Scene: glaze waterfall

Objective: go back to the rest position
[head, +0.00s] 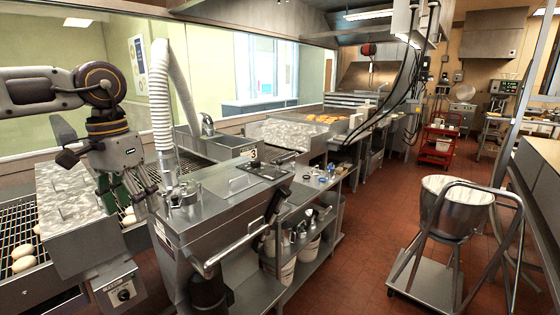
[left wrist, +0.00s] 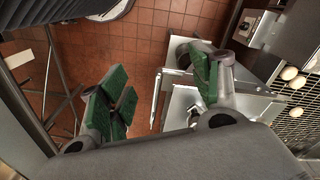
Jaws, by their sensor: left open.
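My left gripper (head: 127,192) hangs from my left arm at the left of the head view, fingers pointing down. It is in front of the metal housing over the wire conveyor and left of the steel glazing station (head: 215,215). In the left wrist view my left gripper (left wrist: 160,92) shows its green-padded fingers spread wide with nothing between them. Behind them are the red tile floor (left wrist: 135,42) and a grey metal surface. My right gripper is in neither view.
Pale dough rounds (head: 24,263) lie on the wire conveyor (head: 18,222) at left. A long handle (head: 235,248) juts from the station's front. A wheeled stand with a steel bowl (head: 452,205) is at right. The tiled floor (head: 365,240) between is clear.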

